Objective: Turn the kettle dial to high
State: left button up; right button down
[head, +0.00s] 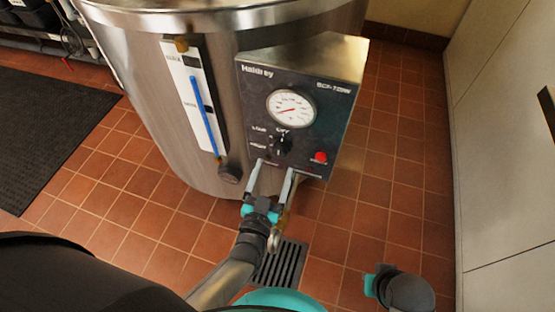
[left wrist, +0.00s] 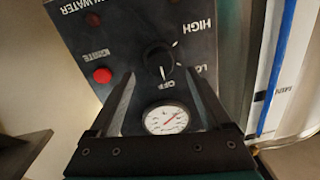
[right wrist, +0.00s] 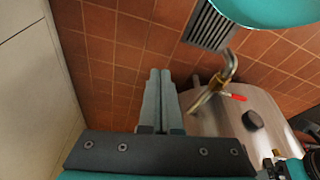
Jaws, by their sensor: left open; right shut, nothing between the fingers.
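The kettle dial (head: 282,143) is a black round knob on the dark control box (head: 245,100) of the steel kettle (head: 130,90). In the left wrist view the dial (left wrist: 158,62) shows upside down, with OFF, LOW and HIGH printed around it. Its white mark appears to point toward OFF. My left gripper (head: 274,168) is open just below the dial in the head view. In the left wrist view its fingers (left wrist: 160,72) reach toward either side of the dial; contact cannot be told. My right gripper (right wrist: 158,75) is shut and empty, away from the panel.
A round gauge (head: 291,108) sits above the dial and a red button (head: 320,158) to its right. A blue-striped sight gauge (head: 204,105) stands left of the box. A drain valve with red handle (right wrist: 235,97) juts from the kettle. A floor grate (head: 280,264) lies below.

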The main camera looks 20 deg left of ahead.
aim_at(279, 155)
pick_arm(q)
jog(key=shift+w+b, duration=0.6)
jog(key=shift+w, duration=1.8)
pick_arm(e)
jog(key=shift+w+r, duration=0.25)
jog(key=shift+r, duration=0.55)
jog(key=shift+w+r, duration=0.2)
jog(key=shift+r, duration=0.6)
pick_arm(q)
grip_shut()
